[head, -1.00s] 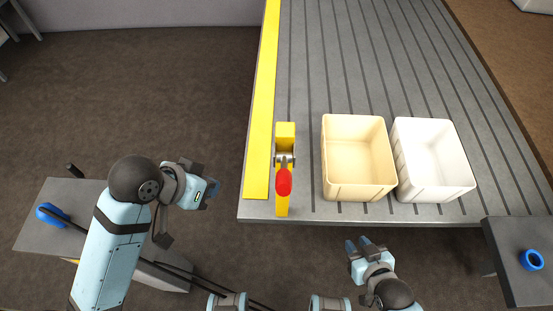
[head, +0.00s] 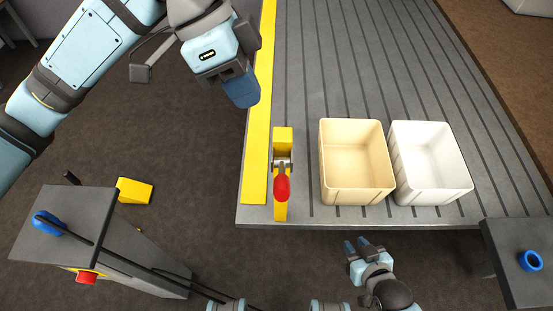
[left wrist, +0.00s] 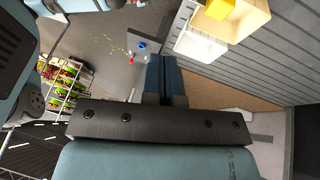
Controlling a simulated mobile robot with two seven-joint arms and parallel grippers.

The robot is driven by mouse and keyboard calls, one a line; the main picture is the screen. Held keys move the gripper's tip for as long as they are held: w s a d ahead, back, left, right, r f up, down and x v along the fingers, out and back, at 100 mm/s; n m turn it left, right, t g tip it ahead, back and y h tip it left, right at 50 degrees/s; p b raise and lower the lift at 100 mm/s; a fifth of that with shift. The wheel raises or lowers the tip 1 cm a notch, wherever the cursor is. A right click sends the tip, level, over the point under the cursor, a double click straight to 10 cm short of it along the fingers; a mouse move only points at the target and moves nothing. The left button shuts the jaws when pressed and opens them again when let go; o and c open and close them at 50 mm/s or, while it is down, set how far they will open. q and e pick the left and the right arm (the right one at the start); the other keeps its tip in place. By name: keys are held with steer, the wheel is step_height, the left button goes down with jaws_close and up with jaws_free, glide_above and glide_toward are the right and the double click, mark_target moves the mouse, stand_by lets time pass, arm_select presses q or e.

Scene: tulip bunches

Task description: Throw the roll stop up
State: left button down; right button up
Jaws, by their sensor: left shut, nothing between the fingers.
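The roll stop (head: 283,142) is a yellow upright piece at the near left of the grey slatted table, with a grey metal joint. Its red-knobbed lever (head: 282,188) points toward the near edge of the table. My left gripper (head: 242,92) is shut and empty, raised over the table's left side, beyond and left of the roll stop and apart from it. Its closed blue fingers also show in the left wrist view (left wrist: 165,80). My right gripper (head: 357,246) is low in front of the table's near edge, its fingers slightly apart and empty.
A cream crate (head: 322,165) and a white crate (head: 398,165) stand right of the roll stop. A yellow strip (head: 254,170) lines the table's left edge. A grey pedestal (head: 150,262) with a red button (head: 87,277) stands at left. A flower rack (left wrist: 62,88) shows in the left wrist view.

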arm_select(q)
glide_toward(283, 177)
steer(key=x, duration=0.5)
steer(key=shift+w+d+f, duration=0.15)
steer(key=shift+w+d, duration=0.1)
steer(key=shift+w, duration=0.05)
steer(key=shift+s+d+f, duration=0.15)
steer(key=shift+s+f, duration=0.25)
steer(key=shift+f, duration=0.2)
steer(key=shift+f, duration=0.1)
